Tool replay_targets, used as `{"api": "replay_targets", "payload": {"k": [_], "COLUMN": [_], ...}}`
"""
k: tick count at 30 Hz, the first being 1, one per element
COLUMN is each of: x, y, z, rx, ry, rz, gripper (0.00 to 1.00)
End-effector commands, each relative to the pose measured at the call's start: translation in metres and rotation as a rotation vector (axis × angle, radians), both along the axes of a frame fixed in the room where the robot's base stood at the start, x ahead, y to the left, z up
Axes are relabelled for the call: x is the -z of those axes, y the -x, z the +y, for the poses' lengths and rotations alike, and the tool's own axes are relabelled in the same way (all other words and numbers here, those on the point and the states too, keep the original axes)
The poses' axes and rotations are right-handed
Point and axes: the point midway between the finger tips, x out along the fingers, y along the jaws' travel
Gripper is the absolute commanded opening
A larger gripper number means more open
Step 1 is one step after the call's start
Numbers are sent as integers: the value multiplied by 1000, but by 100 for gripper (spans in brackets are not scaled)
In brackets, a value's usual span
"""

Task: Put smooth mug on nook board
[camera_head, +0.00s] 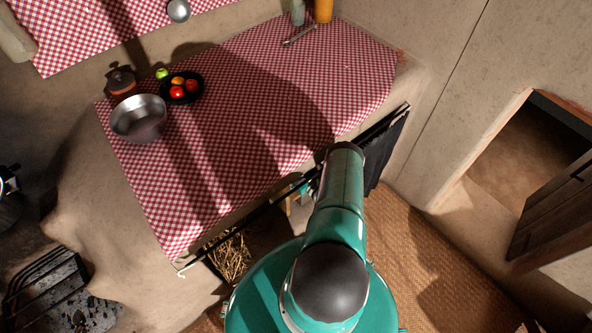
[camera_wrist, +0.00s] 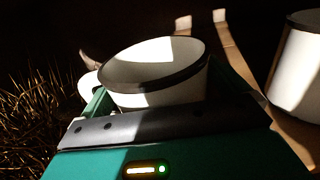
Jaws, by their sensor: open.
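A white mug (camera_wrist: 140,72) with a dark rim stands right in front of my gripper (camera_wrist: 168,100) in the wrist view. Its pale handle shows at the left. My jaws are open, with a finger on either side of the mug; whether they touch it is unclear. A second white, dark-rimmed vessel (camera_wrist: 300,72) stands at the right edge. I cannot tell from looks which is the smooth mug. A wooden surface (camera_wrist: 290,128) shows beside them; whether it is the nook board is unclear. In the head view my arm reaches into the recess under the counter, and the mugs are hidden.
Straw (camera_head: 230,257) lies in the recess to the left. A dark cloth (camera_head: 385,150) hangs at the counter's front edge. The checked counter top (camera_head: 260,120) holds a metal bowl (camera_head: 139,119), a lidded pot (camera_head: 121,83) and a fruit plate (camera_head: 196,97); its middle is clear.

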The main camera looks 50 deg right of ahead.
Motion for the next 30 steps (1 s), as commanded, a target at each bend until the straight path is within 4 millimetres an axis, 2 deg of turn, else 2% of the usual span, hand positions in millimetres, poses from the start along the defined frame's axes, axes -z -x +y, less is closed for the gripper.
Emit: {"api": "replay_targets", "payload": {"k": [1, 5, 12, 18, 23, 30], "x": [-3, -2, -2, -2, -2, -2], "y": [-1, 18, 70, 105, 118, 119], "z": [0, 0, 5, 10, 12, 12], "rx": [-1, 3, 4, 2, 0, -1], "ry": [0, -2, -1, -1, -1, -1], "rz": [0, 1, 1, 0, 0, -1], "gripper": [100, 100, 100, 100, 100, 100]}}
